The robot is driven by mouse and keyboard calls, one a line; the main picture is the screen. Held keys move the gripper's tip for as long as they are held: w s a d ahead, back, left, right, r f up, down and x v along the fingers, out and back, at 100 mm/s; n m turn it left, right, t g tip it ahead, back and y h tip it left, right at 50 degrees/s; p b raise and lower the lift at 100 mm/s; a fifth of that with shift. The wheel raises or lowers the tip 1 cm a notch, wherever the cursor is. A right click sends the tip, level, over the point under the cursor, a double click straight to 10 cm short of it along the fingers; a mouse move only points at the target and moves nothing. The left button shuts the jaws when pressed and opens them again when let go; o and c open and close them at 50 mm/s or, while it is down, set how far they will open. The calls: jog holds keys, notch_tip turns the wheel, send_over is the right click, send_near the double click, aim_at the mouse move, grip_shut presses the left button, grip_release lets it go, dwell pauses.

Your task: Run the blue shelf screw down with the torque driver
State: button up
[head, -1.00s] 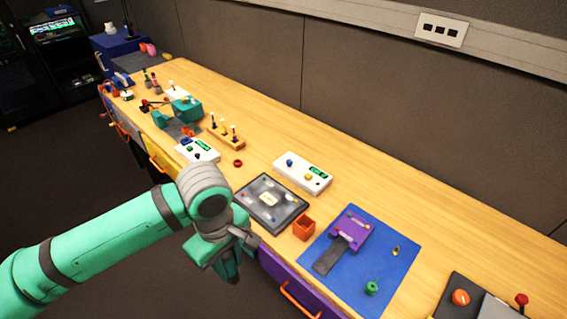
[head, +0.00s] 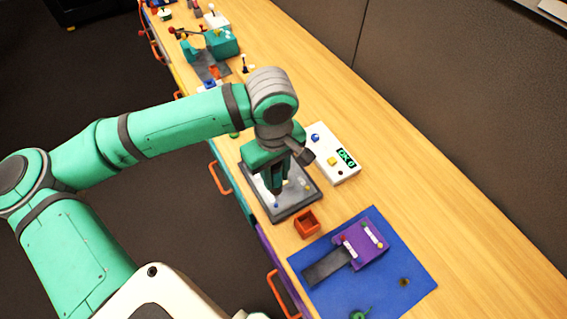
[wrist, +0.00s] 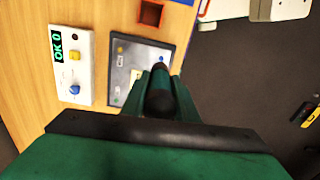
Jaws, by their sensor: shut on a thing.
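My gripper (head: 278,172) is shut on a dark, rounded tool, the torque driver (wrist: 159,98), which points down over the dark grey panel (head: 302,207). The driver also shows in the wrist view between my green fingers (wrist: 160,84). The blue screw (head: 276,205) is a small blue dot near the panel's front corner. In the wrist view it (wrist: 163,60) lies just beyond the driver's far end. I cannot tell whether the driver touches anything; its tip is hidden or too small to make out. Other small coloured screws sit on the panel.
A white box (head: 345,165) with a blue knob, yellow button and a green display stands behind the panel. An orange open bin (head: 306,224) is close to the panel's right. A blue mat (head: 415,275) with a purple fixture (head: 372,255) lies beyond it.

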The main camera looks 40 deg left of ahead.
aim_at(275, 189)
jog(key=shift+w+f, duration=0.15)
jog(key=shift+f, duration=0.05)
jog(key=shift+s+a+f, duration=0.1)
jog(key=shift+s+f, duration=0.1)
jog(key=shift+f, duration=0.45)
jog(key=shift+s+f, duration=0.2)
jog(key=shift+f, duration=0.45)
jog(key=shift+w+f, duration=0.1)
jog(key=shift+f, duration=1.15)
jog(key=shift+f, duration=0.45)
dwell(1.9)
jog(key=shift+r, duration=3.05)
